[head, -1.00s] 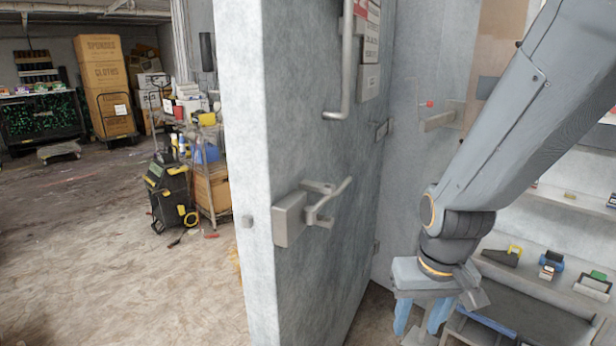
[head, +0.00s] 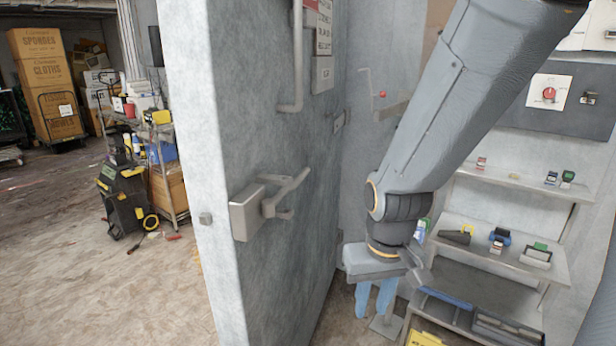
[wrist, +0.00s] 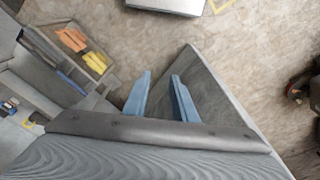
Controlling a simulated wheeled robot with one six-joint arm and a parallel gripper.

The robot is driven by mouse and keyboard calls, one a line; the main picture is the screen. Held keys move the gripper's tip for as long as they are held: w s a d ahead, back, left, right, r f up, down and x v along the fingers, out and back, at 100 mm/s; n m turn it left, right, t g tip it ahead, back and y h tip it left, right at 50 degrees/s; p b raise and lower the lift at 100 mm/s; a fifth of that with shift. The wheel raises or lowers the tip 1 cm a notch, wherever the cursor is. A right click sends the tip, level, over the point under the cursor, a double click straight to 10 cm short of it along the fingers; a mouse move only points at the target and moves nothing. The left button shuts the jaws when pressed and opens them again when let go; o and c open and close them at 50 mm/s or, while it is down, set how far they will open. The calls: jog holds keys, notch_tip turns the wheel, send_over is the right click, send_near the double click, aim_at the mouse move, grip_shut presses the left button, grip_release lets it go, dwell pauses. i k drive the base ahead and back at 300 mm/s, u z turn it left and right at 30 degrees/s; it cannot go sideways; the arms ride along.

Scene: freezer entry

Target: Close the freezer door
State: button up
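The freezer door (head: 255,130) is a thick pale grey slab standing open, its near edge facing me. A lever latch (head: 262,205) on a grey block and a vertical pull bar (head: 297,60) are mounted on its face. My gripper (head: 374,300) hangs to the right of the door, pointing down, with its two blue fingers apart. In the wrist view the fingers (wrist: 160,95) also stand apart with nothing between them. A grey slab, seemingly the door, lies beneath and beside them there; I cannot tell whether they touch it.
Shelves (head: 505,255) with small tools stand at the right. At the left are a yellow and black machine (head: 122,195), a loaded cart (head: 165,165) and stacked cardboard boxes (head: 50,70). The floor (head: 60,250) left of the door is largely clear.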

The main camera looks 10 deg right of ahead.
aim_at(253, 107)
jog(key=k, duration=0.5)
jog(key=u, duration=1.2)
jog(key=i, duration=0.65)
jog(key=z, duration=0.9)
